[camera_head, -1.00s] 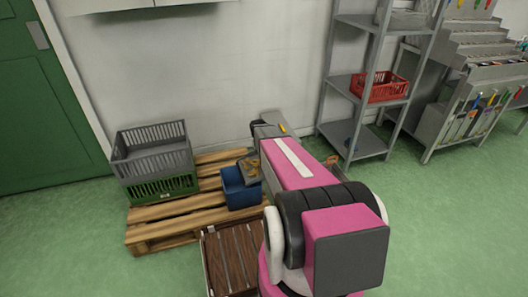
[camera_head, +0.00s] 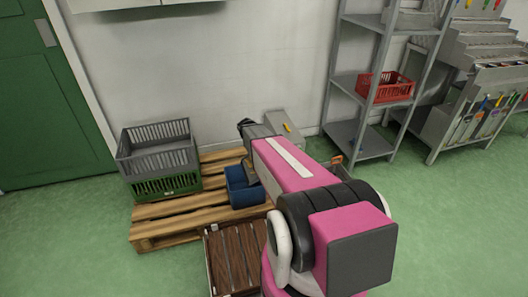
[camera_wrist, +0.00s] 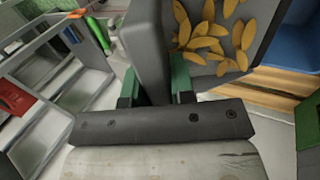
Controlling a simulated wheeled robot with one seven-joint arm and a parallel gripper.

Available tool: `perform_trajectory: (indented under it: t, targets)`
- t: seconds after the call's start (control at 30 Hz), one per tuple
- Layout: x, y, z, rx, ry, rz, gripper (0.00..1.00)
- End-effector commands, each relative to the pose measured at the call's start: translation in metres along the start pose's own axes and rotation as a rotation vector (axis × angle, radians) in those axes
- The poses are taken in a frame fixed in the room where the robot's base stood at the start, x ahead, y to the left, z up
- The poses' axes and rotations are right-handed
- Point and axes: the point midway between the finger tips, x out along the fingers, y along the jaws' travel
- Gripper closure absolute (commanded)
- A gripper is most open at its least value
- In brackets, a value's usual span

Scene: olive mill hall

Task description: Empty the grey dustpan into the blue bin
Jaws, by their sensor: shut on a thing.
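The grey dustpan (camera_wrist: 235,68) holds several yellow leaf-shaped pieces (camera_wrist: 205,40) in the wrist view. My gripper (camera_wrist: 155,92), with green finger pads, is shut on the dustpan's dark grey handle part. The blue bin (camera_head: 243,192) stands open on the pallet in the head view, and its blue side shows at the upper right of the wrist view (camera_wrist: 297,38). In the head view the dustpan (camera_head: 251,173) is a small dark shape at the bin, mostly hidden by my pink arm. I cannot tell how steeply it is tilted.
A brown slatted crate (camera_head: 232,262) stands in front. A metal shelf (camera_head: 360,138) with a red crate (camera_head: 388,90) is at right.

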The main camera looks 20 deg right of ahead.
Motion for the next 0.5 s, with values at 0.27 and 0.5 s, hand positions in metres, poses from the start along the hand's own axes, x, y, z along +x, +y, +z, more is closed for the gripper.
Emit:
perform_trajectory:
  t: [0.27,0.5]
  targets:
    - [-0.014,-0.01,0.0,-0.002,0.001,0.092,1.0]
    - [-0.025,-0.018,0.0,-0.001,0.001,0.172,1.0]
